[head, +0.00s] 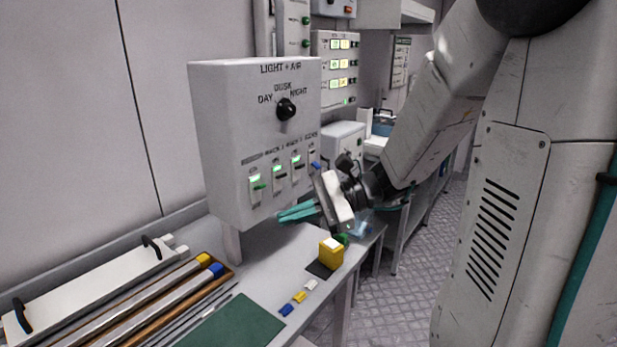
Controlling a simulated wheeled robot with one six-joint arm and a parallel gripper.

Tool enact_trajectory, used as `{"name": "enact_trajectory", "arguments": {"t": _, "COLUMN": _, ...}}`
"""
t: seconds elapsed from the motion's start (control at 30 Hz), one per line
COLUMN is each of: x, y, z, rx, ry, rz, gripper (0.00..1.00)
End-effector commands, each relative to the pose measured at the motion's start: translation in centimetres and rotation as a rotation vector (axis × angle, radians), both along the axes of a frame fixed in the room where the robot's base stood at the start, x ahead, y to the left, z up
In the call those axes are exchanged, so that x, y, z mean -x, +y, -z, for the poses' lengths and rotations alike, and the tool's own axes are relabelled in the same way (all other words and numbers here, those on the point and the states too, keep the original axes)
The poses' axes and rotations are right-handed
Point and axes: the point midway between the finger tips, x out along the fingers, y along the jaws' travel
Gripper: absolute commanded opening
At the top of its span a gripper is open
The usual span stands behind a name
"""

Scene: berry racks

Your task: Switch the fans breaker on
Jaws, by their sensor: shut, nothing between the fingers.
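The white control box (262,140) marked LIGHT + AIR stands on the bench. A black knob (286,109) sits under the words DAY, DUSK and NIGHT. Below it is a slanting row of breakers with small labels too small to read surely, so I cannot tell which is the fans breaker. Three breakers (258,187) (280,175) (297,166) show lit green windows. At the row's right end is a blue piece (315,165), partly near my wrist; no lit window shows there. My gripper (283,216) has teal fingers, shut and empty, pointing left just below the row's right part.
A yellow block (331,254) sits on a dark pad at the bench's right edge. Small yellow, white and blue pieces lie in front of it. A green mat (232,322) and a tray of rods (150,305) lie left. Another panel (336,70) stands behind.

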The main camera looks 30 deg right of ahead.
Motion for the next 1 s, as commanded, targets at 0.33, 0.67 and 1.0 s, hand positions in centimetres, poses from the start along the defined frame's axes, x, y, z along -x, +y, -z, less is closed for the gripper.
{"name": "enact_trajectory", "arguments": {"t": 0.33, "x": -7.3, "y": -18.7, "z": 3.7, "rx": -0.569, "ry": 0.043, "rz": 0.706, "gripper": 0.00}}
{"name": "enact_trajectory", "arguments": {"t": 0.67, "x": -7.4, "y": -22.6, "z": 4.8, "rx": -0.657, "ry": 0.026, "rz": 0.831, "gripper": 0.00}}
{"name": "enact_trajectory", "arguments": {"t": 1.0, "x": -8.5, "y": -22.0, "z": 4.6, "rx": -0.654, "ry": 0.026, "rz": 0.825, "gripper": 0.00}}
